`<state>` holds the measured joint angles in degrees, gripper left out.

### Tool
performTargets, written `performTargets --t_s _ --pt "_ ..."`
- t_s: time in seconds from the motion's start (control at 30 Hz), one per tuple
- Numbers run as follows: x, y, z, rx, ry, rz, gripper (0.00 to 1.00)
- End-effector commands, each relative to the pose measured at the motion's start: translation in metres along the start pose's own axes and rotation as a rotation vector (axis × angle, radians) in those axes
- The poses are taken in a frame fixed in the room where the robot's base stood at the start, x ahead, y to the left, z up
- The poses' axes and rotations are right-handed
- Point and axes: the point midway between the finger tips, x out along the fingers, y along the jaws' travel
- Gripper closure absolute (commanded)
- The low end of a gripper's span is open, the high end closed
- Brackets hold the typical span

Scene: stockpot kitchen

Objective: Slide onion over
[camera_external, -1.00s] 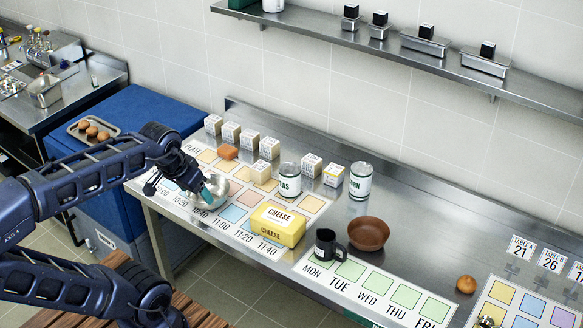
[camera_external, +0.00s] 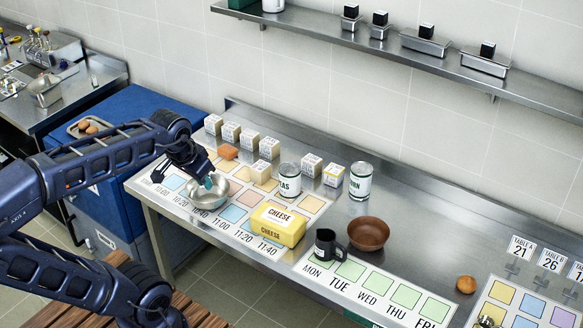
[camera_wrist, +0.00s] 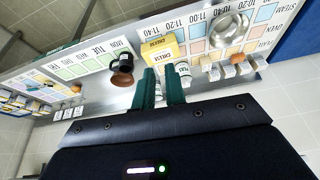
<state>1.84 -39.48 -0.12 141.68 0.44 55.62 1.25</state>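A round brown onion (camera_external: 466,284) sits on the steel counter at the right, between the weekday card and the coloured card at the far right.
A cheese box (camera_external: 277,226), a black mug (camera_external: 328,246), a brown bowl (camera_external: 368,233), cans (camera_external: 360,181) and small labelled boxes stand between my gripper and the onion. A steel shelf (camera_external: 410,50) hangs above the back.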

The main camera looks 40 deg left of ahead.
Motion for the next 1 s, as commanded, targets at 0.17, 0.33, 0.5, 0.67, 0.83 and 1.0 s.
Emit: performTargets --t_s 0.17,0.33,0.5,0.67,0.83,1.0 --pt "-0.007 0.018 -0.057 0.108 -0.029 0.011 1.00" --pt "-0.009 0.041 -0.110 0.211 -0.052 0.023 1.00" --pt "-0.006 0.069 -0.161 0.312 -0.073 0.037 1.00" --pt "0.003 0.101 -0.207 0.409 -0.094 0.050 1.00" --pt "0.017 0.140 -0.252 0.512 -0.114 0.067 1.00" --pt "0.037 0.184 -0.291 0.612 -0.133 0.085 1.00"
